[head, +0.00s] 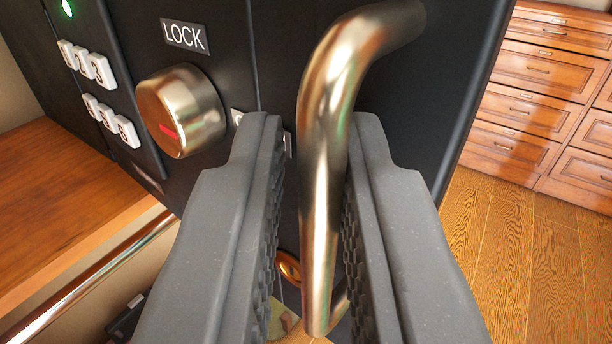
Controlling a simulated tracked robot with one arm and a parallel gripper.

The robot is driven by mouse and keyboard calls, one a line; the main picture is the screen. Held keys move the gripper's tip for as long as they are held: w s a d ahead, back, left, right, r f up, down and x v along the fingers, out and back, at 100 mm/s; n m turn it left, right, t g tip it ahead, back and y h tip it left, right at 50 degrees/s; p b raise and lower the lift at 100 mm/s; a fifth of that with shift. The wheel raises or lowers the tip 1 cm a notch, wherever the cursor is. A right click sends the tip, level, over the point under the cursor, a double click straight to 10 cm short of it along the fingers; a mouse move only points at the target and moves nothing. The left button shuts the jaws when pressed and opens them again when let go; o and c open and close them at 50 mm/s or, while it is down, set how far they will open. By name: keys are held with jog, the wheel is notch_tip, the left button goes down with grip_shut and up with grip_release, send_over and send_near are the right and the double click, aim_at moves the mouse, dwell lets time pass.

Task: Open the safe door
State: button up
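The black safe door (285,45) fills the upper middle of the view. A brass-coloured bar handle (325,190) curves out from it and hangs down. My gripper (312,150) has one grey finger on each side of this handle. A gap shows between the left finger and the handle; the right finger lies close beside it, and contact cannot be told. A round brass knob (181,110) with a red mark sits left of the handle, under a LOCK label (185,35). White number keys (88,65) and a green light (67,8) are farther left. My fingers partly hide another label.
A wooden surface (60,200) with a metal rail (90,285) lies at lower left. Wooden drawers (540,90) stand behind at right, with open wooden floor (530,260) before them. A small brass ring-like part (288,268) shows low between the fingers.

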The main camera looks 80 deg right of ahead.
jog(key=shift+o, duration=1.1)
jog(key=shift+w+d+f, duration=0.15)
jog(key=shift+w, duration=0.1)
jog(key=shift+s, duration=0.15)
jog(key=s+a+b, duration=0.1)
jog(key=a+b, duration=0.2)
jog(key=a, duration=1)
jog(key=shift+s+a, duration=0.3)
jog(key=shift+a, duration=0.05)
